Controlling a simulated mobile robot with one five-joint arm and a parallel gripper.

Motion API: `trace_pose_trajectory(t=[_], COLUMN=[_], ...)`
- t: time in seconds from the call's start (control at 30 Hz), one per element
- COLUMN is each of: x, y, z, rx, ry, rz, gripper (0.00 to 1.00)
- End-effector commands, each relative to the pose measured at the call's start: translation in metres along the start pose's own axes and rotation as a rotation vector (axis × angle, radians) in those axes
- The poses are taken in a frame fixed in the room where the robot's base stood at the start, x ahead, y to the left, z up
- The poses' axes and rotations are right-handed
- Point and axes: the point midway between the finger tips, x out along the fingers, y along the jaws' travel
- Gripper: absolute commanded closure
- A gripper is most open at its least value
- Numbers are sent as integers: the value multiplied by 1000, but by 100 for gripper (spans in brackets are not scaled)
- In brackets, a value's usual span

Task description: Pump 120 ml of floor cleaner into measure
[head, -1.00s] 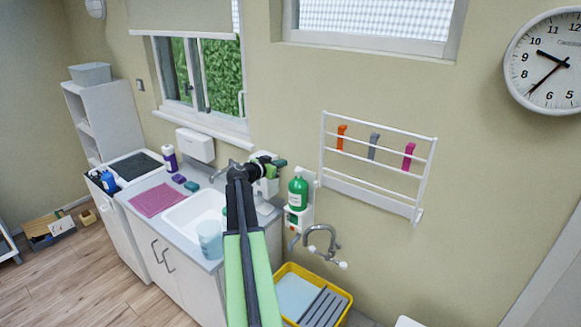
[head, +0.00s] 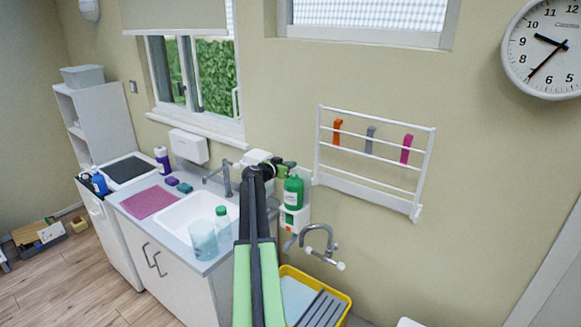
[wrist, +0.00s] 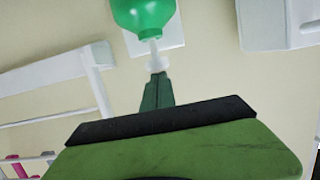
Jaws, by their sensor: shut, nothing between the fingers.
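The green pump bottle (head: 293,191) stands in a white holder on the wall to the right of the sink. I take it for the floor cleaner, but its label is too small to read. A pale translucent jug (head: 203,240), likely the measure, stands on the counter's front edge. My gripper (head: 288,164) is shut and empty, right by the top of the pump bottle. In the wrist view, turned upside down, the shut fingertips (wrist: 157,80) line up with the white pump head (wrist: 152,62) below the green bottle (wrist: 146,15). Whether they touch is unclear.
A clear bottle with a green cap (head: 223,222) stands just right of the jug. The tall tap (head: 226,180) is left of my gripper. A wall tap (head: 320,240) and yellow tub (head: 341,299) are below the holder. A white rail (head: 368,190) hangs right.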

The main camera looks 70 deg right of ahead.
Motion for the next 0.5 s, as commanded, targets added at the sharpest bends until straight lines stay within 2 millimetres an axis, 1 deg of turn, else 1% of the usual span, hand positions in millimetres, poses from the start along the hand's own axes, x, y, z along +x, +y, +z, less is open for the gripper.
trace_pose_trajectory(t=[0.17, 0.33, 0.5], x=[1, 6, 5], y=[0, 1, 1], z=[2, 21, 20], rx=[0, 0, 2], ry=[0, 0, -2], rz=[0, 1, 2], gripper=[100, 100, 100])
